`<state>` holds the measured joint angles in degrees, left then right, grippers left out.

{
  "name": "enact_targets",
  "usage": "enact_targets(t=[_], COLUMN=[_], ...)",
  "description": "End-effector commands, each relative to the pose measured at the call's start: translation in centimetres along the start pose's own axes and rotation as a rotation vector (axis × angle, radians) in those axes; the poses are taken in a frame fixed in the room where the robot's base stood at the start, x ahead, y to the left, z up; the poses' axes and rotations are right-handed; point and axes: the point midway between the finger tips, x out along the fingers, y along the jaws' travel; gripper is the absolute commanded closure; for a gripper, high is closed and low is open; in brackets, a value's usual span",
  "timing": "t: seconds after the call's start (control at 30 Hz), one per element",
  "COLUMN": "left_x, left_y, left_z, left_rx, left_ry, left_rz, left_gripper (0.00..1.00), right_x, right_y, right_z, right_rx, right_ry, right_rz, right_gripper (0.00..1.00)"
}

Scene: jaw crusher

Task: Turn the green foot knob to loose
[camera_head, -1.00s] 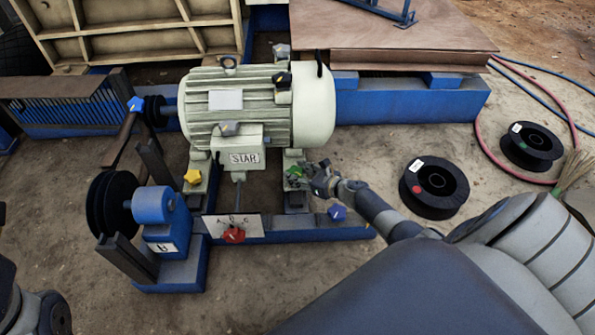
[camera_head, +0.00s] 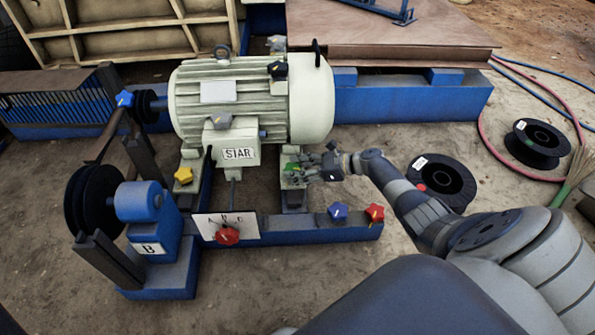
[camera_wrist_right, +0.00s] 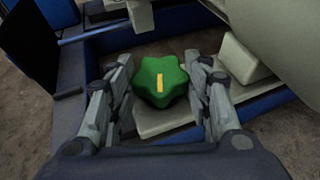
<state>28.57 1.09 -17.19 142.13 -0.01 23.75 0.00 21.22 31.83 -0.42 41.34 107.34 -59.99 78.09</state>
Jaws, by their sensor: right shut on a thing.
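The green foot knob (camera_head: 291,167) sits on the motor's right foot in the head view, partly hidden by my right gripper (camera_head: 304,170). In the right wrist view the green knob (camera_wrist_right: 160,80) is star-shaped, with a yellow mark pointing up and down the picture. My right gripper (camera_wrist_right: 163,103) has a finger on each side of the knob and is shut on it. The knob rests on a pale foot plate (camera_wrist_right: 165,121). My left gripper is not in view.
The motor (camera_head: 240,100) stands behind the knob. A yellow knob (camera_head: 183,175), a red knob (camera_head: 228,236), a blue knob (camera_head: 338,211) and another red knob (camera_head: 374,212) are around the blue frame. Black spools (camera_head: 447,187) lie on open ground at right.

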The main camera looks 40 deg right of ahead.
Motion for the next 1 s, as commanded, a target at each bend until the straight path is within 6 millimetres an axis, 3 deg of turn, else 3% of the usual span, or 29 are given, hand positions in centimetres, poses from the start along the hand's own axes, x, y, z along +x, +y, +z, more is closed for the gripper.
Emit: enact_targets(t=[0.27,0.3,0.37,0.77,1.0], left_x=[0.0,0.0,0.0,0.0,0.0], left_y=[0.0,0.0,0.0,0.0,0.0], left_z=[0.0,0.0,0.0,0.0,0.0], left_rx=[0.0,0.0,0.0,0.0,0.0], left_ry=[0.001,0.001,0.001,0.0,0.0], left_rz=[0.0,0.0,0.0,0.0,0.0], left_gripper=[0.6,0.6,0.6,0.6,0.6], right_x=[0.0,0.0,0.0,-0.2,-3.8], right_y=[0.0,0.0,0.0,0.0,0.0], right_z=[0.0,0.0,0.0,0.0,-0.1], right_rx=[-0.001,-0.001,-0.001,-0.001,-0.003], right_ry=[0.0,0.0,0.0,0.0,0.004], right_rz=[0.0,0.0,0.0,-0.001,-0.001], right_gripper=[0.78,0.48,0.34,0.34,0.34])
